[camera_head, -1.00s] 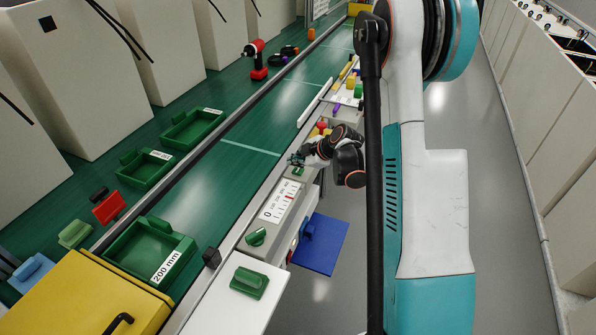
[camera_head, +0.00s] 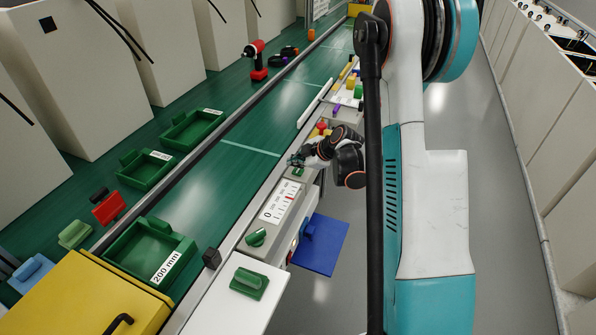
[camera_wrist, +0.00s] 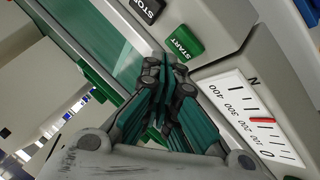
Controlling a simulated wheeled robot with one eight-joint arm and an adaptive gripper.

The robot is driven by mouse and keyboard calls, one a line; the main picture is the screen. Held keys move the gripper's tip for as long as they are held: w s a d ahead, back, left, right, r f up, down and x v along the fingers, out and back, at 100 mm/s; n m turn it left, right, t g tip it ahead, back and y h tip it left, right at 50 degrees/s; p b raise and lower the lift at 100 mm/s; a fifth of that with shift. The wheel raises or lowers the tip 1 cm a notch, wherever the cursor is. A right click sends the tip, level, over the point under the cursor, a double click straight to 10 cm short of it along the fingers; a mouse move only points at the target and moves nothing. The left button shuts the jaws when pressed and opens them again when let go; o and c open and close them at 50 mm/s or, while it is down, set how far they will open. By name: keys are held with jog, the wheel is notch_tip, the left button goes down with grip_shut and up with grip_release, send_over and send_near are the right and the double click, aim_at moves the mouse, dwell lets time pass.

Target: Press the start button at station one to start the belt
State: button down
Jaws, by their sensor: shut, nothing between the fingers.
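The green start button (camera_wrist: 184,44), marked START, is on the grey station panel (camera_wrist: 222,22) in the wrist view. My gripper (camera_wrist: 166,62) is shut and empty, its fingertips just below and left of the button in that view. I cannot tell whether they touch it. In the head view my gripper (camera_head: 294,160) is over the panel beside the belt (camera_head: 235,130), and a bit of green (camera_head: 299,171) shows just below it.
A dark stop button (camera_wrist: 148,9) is near the start button. A white scale with a red pointer (camera_head: 281,201) and a green knob (camera_head: 256,237) lie along the panel. Green trays (camera_head: 150,252) stand at the belt's left. A blue plate (camera_head: 322,246) juts out below.

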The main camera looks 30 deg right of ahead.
aim_at(297, 172)
jog(key=shift+f, duration=0.15)
jog(key=shift+f, duration=0.25)
jog(key=shift+f, duration=0.45)
dwell(0.6)
jog(key=shift+r, duration=0.15)
dwell(0.3)
jog(key=shift+r+p, duration=0.3)
jog(key=shift+r, duration=0.45)
jog(key=shift+r+p, duration=1.4)
jog(key=shift+r, duration=1.05)
